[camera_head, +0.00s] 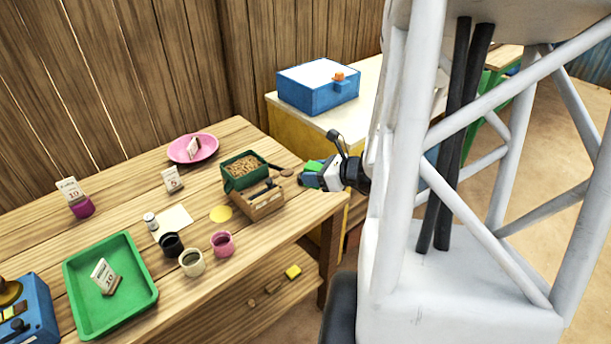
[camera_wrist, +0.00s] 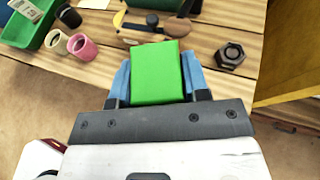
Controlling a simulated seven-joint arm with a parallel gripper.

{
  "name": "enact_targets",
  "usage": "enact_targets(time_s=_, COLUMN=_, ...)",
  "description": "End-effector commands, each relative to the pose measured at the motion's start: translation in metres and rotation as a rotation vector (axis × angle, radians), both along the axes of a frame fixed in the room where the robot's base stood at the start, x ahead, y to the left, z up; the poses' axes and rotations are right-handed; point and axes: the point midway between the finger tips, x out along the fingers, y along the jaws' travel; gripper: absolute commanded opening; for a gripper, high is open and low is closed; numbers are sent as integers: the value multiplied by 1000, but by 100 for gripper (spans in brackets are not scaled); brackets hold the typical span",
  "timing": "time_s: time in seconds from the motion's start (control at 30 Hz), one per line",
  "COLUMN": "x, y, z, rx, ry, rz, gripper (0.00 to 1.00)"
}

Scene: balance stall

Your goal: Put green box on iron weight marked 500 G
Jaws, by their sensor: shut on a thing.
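My gripper (camera_wrist: 157,95) is shut on the green box (camera_wrist: 156,72), which sits between its blue fingers. In the head view the gripper (camera_head: 312,178) is above the table's right end, and a bit of the green box (camera_head: 314,166) shows there. A dark hexagonal iron weight (camera_wrist: 230,56) with a round top stands on the table, right of and beyond the box in the wrist view. Its marking cannot be read. The box is apart from the weight in that view. I cannot make out the weight in the head view.
A wooden tray (camera_head: 262,208) and a green bin of brown bits (camera_head: 243,183) stand close by. Several cups, including a pink one (camera_head: 222,244), a green tray (camera_head: 77,311) and a pink plate (camera_head: 179,157) are further left. A blue box (camera_head: 309,97) stands on the back table.

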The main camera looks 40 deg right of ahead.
Motion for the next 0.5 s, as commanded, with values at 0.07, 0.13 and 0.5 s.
enact_targets(time_s=0.07, x=0, y=0, z=-9, rx=1, ry=0, rz=0, gripper=18)
enact_targets(time_s=0.13, x=0, y=0, z=-18, rx=3, ry=1, rz=0, gripper=18)
enact_targets(time_s=0.5, x=1, y=0, z=-50, rx=0, ry=-1, rz=0, gripper=18)
